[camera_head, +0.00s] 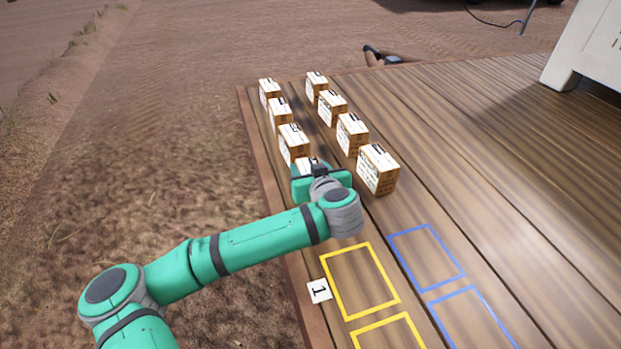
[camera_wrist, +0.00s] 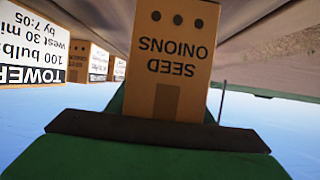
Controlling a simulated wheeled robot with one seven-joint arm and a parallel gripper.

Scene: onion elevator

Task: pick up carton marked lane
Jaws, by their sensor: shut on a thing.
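Several small brown cartons with white labels stand in two rows on the wooden deck in the head view. My gripper (camera_head: 314,174) is at the near end of the left row. It is shut on a carton (camera_head: 307,162), which is mostly hidden behind it in the head view. In the wrist view this carton (camera_wrist: 172,60) shows a face printed "SEED ONIONS", upside down in the picture, above the dark bar of my gripper (camera_wrist: 160,130). Its lane label is not visible. A neighbouring carton (camera_wrist: 32,45) in the wrist view has a label reading "TOWER", "100 bulbs".
The near carton of the right row (camera_head: 377,170) stands close to the right of my gripper. Yellow outlined boxes (camera_head: 360,281) with a "1" tag (camera_head: 318,291) and blue outlined boxes (camera_head: 427,257) lie bare on the near deck. The deck's left edge drops to dirt.

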